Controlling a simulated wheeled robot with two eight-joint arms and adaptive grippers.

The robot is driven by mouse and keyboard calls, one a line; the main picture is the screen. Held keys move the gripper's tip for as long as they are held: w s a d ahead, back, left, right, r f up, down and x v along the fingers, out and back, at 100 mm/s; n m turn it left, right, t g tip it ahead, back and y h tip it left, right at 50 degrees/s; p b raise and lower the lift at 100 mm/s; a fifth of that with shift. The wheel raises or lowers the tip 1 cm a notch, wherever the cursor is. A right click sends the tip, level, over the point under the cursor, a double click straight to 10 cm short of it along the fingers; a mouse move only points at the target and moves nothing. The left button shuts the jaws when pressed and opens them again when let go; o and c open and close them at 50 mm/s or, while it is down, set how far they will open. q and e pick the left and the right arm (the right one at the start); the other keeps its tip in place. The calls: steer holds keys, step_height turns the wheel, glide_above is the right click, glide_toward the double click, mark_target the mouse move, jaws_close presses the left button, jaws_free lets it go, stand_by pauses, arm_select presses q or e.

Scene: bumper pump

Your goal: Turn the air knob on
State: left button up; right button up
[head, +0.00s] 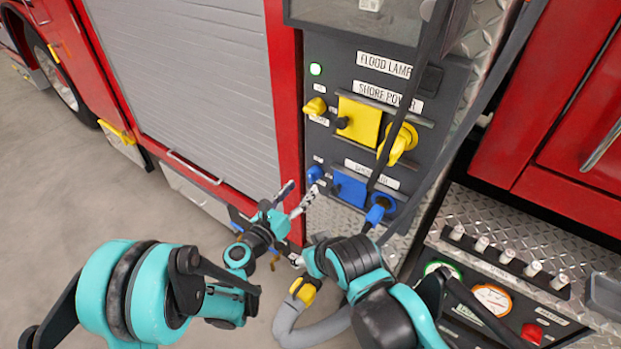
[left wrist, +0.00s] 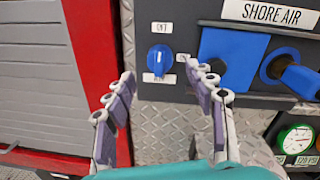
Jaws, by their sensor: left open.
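The blue air knob (left wrist: 160,59) is on the dark panel, left of the blue shore air cover, in the left wrist view. In the head view the knob (head: 315,174) is just above my left gripper's fingers. My left gripper (head: 298,194) is open and empty, below and in front of the knob. In the left wrist view its two fingers (left wrist: 160,88) stand apart, with the knob framed between and above their tips. No contact shows. My right gripper (head: 294,260) is lower, mostly hidden by its own wrist, so its fingers are unclear.
The blue cover (head: 348,188) and blue air plug (head: 377,212) are right of the knob. Above are a yellow knob (head: 315,106), yellow cover (head: 358,121) and yellow plug (head: 399,144). A yellow-ended grey hose (head: 292,321) is near my right wrist. A red frame (head: 286,100) borders the panel.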

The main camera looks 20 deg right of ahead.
mark_target(310, 179)
arm_select(q)
steer(key=x, duration=0.6)
steer(key=shift+b, duration=0.4)
steer(key=c, duration=1.2)
